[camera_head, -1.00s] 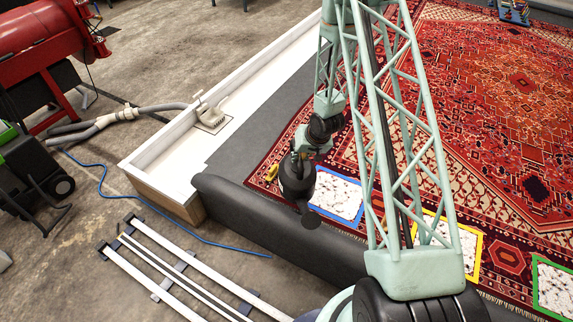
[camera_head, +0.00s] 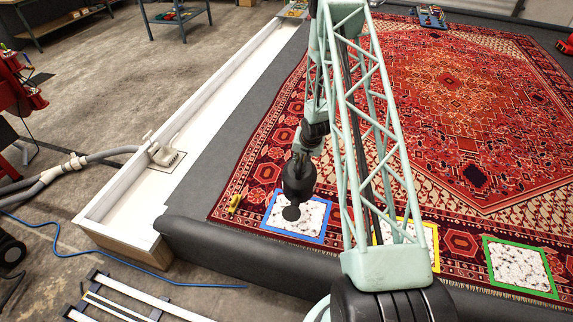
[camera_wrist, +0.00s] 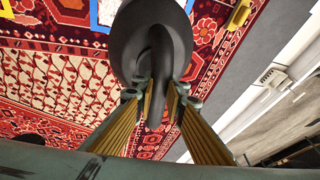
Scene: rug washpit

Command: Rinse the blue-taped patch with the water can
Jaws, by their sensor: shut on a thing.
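The dark water can (camera_head: 299,178) hangs from my gripper, its round spout head (camera_head: 291,213) pointing down and overlapping the blue-taped patch in the head view. That patch is a white speckled square (camera_head: 314,217) framed in blue tape (camera_head: 300,236) on the red rug. The wrist view shows the can's dark body and handle (camera_wrist: 150,40) between the yellowish fingers of my gripper (camera_wrist: 157,92), shut on the handle. A corner of the blue tape (camera_wrist: 97,20) shows beyond the can there. I see no water stream. The can's exact height above the rug is unclear.
Yellow-taped (camera_head: 433,250) and green-taped (camera_head: 520,292) patches lie to the right. A small yellow object (camera_head: 234,204) lies left of the blue patch. A dark bolster (camera_head: 215,252) runs along the near edge. A white trough (camera_head: 120,190) with a drain (camera_head: 166,157) is at left.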

